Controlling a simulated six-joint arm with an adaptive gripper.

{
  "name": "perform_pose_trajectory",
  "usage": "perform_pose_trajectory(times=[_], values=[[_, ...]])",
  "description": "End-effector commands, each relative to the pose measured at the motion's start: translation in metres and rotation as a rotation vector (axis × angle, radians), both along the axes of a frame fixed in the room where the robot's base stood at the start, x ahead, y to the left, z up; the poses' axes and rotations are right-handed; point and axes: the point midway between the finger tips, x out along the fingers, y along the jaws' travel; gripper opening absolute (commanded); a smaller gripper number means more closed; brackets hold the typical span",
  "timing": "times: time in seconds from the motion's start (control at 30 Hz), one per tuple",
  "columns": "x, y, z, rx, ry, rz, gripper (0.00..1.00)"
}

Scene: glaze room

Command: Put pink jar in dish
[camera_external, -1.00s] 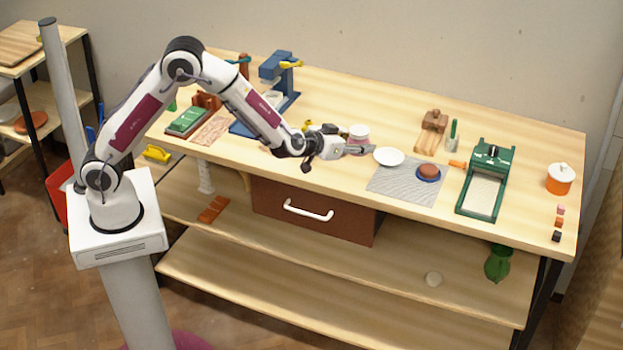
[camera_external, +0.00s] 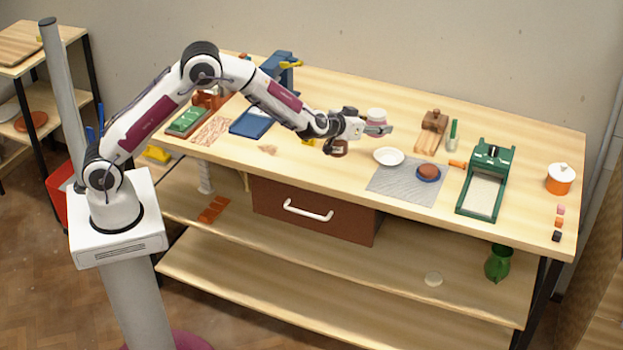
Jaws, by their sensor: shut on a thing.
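The pink jar (camera_external: 376,117), with a pale top, is upright in the jaws of my gripper (camera_external: 384,130). My gripper is shut on it and holds it above the table, behind the white dish in the picture. The fingers hide part of its lower side. The white dish (camera_external: 389,157) is shallow, round and empty. It stands at the back left edge of the grey mat (camera_external: 395,184), below the jar in the picture.
A small brown jar (camera_external: 338,148) stands under my wrist, left of the dish. A blue dish with a reddish-brown lump (camera_external: 428,171) is to the right on the mat. A green framed device (camera_external: 485,182) and a wooden tool (camera_external: 432,128) stand farther right.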

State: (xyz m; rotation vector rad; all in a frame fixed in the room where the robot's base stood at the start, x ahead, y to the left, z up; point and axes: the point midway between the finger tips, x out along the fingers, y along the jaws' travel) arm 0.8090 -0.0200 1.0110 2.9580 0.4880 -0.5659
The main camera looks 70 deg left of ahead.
Motion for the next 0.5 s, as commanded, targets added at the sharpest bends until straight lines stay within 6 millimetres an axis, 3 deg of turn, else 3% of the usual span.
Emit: perform_pose_trajectory(times=[0.23,0.5], values=[[0.033,-0.008,0.018,0.006,-0.008,-0.074,0.14],[0.039,-0.022,0.021,0.022,0.015,-0.136,0.14]])
